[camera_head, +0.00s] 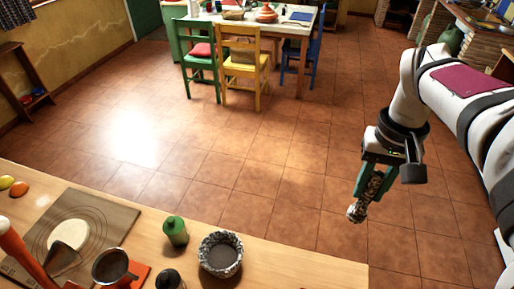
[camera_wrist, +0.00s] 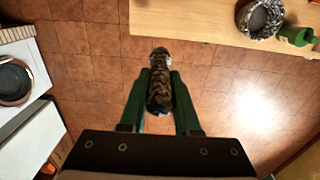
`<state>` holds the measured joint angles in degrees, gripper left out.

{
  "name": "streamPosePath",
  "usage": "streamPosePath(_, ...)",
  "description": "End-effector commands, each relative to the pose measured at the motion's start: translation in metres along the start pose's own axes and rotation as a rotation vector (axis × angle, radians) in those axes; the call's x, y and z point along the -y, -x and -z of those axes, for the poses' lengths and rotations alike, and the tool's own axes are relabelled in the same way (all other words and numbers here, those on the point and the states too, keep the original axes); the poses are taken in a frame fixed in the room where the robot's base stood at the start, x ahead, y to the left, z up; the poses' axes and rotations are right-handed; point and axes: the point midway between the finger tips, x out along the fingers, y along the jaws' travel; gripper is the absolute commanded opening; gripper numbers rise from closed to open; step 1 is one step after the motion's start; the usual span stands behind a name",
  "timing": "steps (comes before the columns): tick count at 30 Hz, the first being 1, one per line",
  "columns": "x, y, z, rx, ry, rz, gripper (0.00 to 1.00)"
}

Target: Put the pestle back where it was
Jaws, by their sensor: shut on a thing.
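My gripper (camera_head: 371,183) is at the right in the head view, over the open floor beyond the counter edge. Its green fingers are shut on the pestle (camera_head: 355,212), a dark speckled stone piece with a rounded lower end that hangs below the fingertips. In the wrist view the pestle (camera_wrist: 160,92) lies between the two fingers (camera_wrist: 160,88), its lighter end pointing away. The mortar (camera_head: 220,254), a grey speckled stone bowl, stands on the wooden counter, left of my gripper and apart from it. It also shows in the wrist view (camera_wrist: 260,18) at the upper right. It looks empty.
A green bottle (camera_head: 175,231) stands left of the mortar on the counter (camera_head: 310,272). A board with dough (camera_head: 68,235) lies farther left. Counter space right of the mortar is clear. A white surface with a dark round pan (camera_wrist: 14,82) is at the wrist view's left.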

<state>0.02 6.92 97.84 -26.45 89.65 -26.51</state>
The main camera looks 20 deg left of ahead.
Motion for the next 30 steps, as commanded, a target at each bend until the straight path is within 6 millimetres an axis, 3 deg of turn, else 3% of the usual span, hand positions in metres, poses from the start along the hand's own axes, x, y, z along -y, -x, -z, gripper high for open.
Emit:
streamPosePath(2,0.003,-0.007,-0.003,0.004,0.048,-0.001,0.00)
streamPosePath(9,0.026,-0.074,-0.034,0.011,0.522,-0.003,0.00)
streamPosePath(13,0.036,-0.102,-0.052,0.005,0.731,0.001,0.00)
streamPosePath(17,0.059,-0.122,-0.056,0.003,0.795,0.001,0.00)
streamPosePath(24,0.128,-0.163,-0.052,0.003,0.793,0.000,0.00)
streamPosePath(30,0.153,-0.182,-0.050,0.003,0.785,0.000,0.00)
